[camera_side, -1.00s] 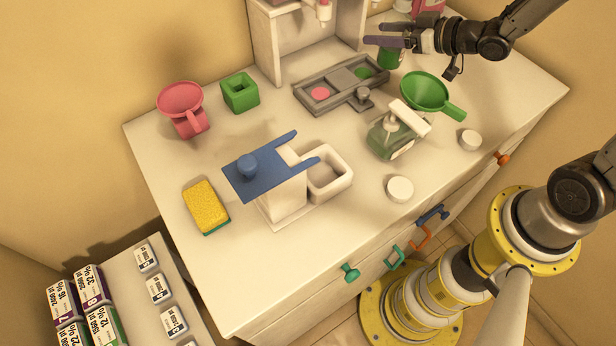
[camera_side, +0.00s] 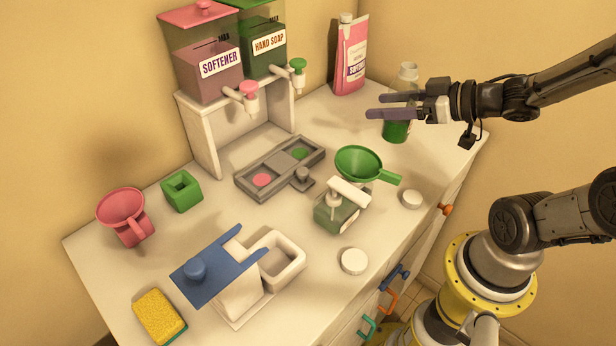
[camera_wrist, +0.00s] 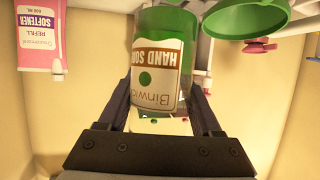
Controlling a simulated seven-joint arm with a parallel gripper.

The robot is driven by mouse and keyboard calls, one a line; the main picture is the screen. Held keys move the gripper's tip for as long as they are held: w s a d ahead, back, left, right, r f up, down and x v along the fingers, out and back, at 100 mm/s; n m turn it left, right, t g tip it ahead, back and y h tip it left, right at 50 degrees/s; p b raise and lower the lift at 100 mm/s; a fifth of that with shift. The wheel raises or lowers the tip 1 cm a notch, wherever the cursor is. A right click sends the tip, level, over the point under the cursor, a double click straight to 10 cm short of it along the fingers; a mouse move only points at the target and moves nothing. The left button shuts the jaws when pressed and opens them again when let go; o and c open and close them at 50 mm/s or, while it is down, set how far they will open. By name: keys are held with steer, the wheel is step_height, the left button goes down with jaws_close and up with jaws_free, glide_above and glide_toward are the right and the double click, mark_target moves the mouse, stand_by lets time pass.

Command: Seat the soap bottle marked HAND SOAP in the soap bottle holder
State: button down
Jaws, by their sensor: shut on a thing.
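A white open-topped box (camera_side: 300,262) beside a blue forked plate (camera_side: 212,268) at the front may be the soap bottle holder; I cannot be sure.
A green funnel (camera_side: 360,160), a green pump bottle (camera_side: 335,215) and white caps (camera_side: 353,261) stand left and in front of my gripper. A pink softener pouch (camera_side: 350,60) stands behind. A grey tray (camera_side: 250,190) lies below the dispensers (camera_side: 230,50).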

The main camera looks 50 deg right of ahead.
steer(key=shift+s, duration=0.15)
steer(key=shift+w+f, duration=0.15)
steer(key=shift+w, duration=0.1)
steer(key=shift+w+d+f, duration=0.25)
steer(key=shift+w+f, duration=1.85)
steer(key=shift+w, duration=0.1)
steer(key=shift+w+d+f, duration=0.3)
steer(key=shift+w+f, duration=1.85)
steer(key=shift+w, duration=0.05)
steer(key=shift+w+d+f, duration=0.25)
steer(key=shift+w+f, duration=1.85)
steer(key=shift+w, duration=0.1)
steer(key=shift+f, duration=0.2)
steer(key=shift+c, duration=0.3)
jaws_free()
steer(key=shift+r, duration=0.15)
